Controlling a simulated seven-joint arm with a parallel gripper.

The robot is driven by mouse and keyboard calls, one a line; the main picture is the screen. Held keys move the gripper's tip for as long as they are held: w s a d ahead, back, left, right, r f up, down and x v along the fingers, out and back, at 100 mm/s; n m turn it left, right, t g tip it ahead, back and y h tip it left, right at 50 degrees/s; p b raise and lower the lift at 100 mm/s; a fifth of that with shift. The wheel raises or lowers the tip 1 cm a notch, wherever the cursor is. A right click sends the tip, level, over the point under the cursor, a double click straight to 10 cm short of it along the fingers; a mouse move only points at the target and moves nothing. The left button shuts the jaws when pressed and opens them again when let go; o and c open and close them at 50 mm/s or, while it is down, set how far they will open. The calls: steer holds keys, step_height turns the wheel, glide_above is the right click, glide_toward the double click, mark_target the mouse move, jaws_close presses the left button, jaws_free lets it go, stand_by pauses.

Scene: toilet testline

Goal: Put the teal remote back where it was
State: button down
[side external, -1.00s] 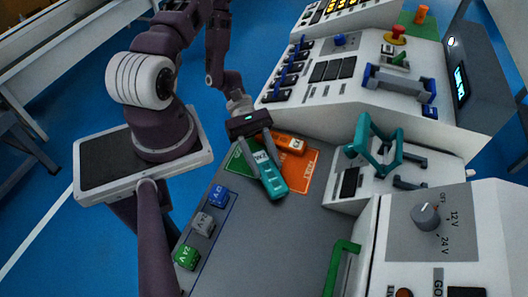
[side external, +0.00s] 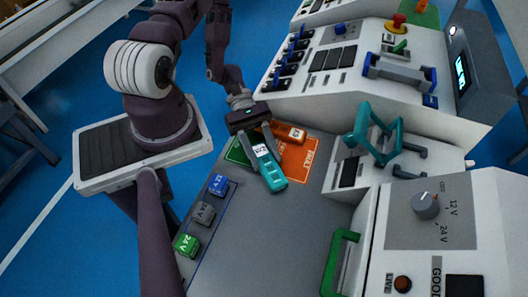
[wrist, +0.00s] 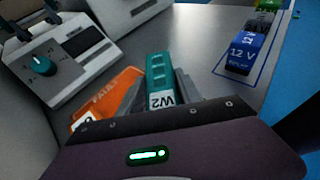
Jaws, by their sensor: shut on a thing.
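The teal remote (side external: 270,172) has a white label and lies between the fingers of my gripper (side external: 262,150). In the wrist view the teal remote (wrist: 161,78) sticks out from between the fingers (wrist: 172,92), its label reading W2. My gripper is shut on it. The remote is over or on the grey desk (side external: 262,235), close to the edge of the orange mat marked FAULT (side external: 298,158) and the green mat (side external: 238,154). Whether it touches the surface is hard to tell.
An orange remote (side external: 291,134) lies on the orange mat beside my gripper. Blue (side external: 218,184), grey (side external: 204,212) and green (side external: 186,244) blocks stand in an outlined strip at left. A teal-handled fixture (side external: 374,140) stands right. The desk's middle is clear.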

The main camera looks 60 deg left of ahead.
steer(key=shift+f, duration=0.2)
steer(key=c, duration=0.7)
jaws_free()
steer(key=v, duration=0.7)
steer(key=w+r+m+g+y, duration=0.4)
steer(key=r+m, duration=0.3)
steer(key=r, duration=0.4)
steer(key=s+d+r+m+t+y, duration=0.2)
steer(key=r+m+t+y, duration=0.1)
steer(key=r, duration=0.3)
steer(key=s+d+r+m+t+y, duration=0.2)
steer(key=s+r+m+t+y, duration=0.1)
steer(key=r, duration=0.4)
steer(key=s+d+r+m+t+y, duration=0.2)
steer(key=s+r+m+t+y, duration=0.1)
steer(key=r+m, duration=0.2)
steer(key=shift+s+d+r+t+y, duration=0.1)
steer(key=shift+s+r+t+y, duration=0.05)
steer(key=shift+r, duration=0.25)
steer(key=shift+s+d+r+t+y, duration=0.1)
steer(key=shift+d+r+t+y, duration=0.05)
steer(key=shift+r, duration=0.3)
